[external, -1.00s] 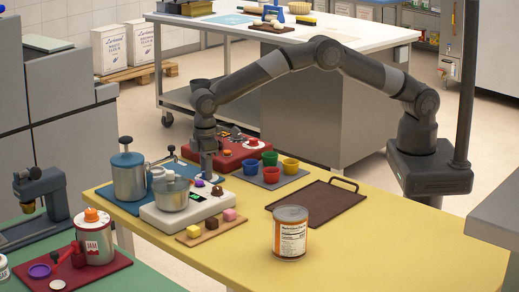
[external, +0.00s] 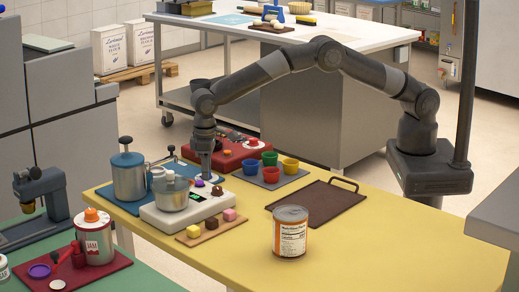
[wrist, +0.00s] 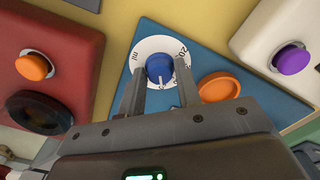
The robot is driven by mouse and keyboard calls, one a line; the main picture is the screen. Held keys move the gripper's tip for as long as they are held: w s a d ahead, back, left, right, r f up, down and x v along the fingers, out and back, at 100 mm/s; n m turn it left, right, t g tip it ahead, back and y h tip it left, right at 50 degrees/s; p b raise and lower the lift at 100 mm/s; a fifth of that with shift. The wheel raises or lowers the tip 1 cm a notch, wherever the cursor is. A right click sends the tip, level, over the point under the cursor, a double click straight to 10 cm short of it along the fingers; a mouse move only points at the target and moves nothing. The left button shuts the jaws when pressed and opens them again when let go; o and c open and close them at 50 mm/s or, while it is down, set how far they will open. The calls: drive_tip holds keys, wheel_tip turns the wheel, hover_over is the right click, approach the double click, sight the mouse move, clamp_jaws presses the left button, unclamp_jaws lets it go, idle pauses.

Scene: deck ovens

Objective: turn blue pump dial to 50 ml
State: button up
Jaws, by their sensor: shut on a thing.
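In the wrist view the blue dial (wrist: 159,68) sits on a white scale disc (wrist: 147,49) marked "ml", with a 20 legible at its right. Disc and dial are on a blue base plate (wrist: 206,55). My gripper (wrist: 161,75) has its two fingers on either side of the dial and is shut on it. A pale pointer line on the dial points toward the near side; the mark there is partly hidden by the fingers. In the external view my gripper (external: 205,172) points down behind the white scale; the dial is hidden there.
An orange round button (wrist: 219,87) is right of the dial. A red unit (wrist: 62,45) with an orange button and a black knob is on the left; a white unit with a purple button (wrist: 291,60) is on the right. A blue-lidded pot (external: 128,178) stands near my gripper.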

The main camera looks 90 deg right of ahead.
drive_tip(key=o, duration=1)
drive_tip(key=shift+c, duration=0.2)
drive_tip(key=shift+r, duration=0.1)
wheel_tip(320, 180, up, 11)
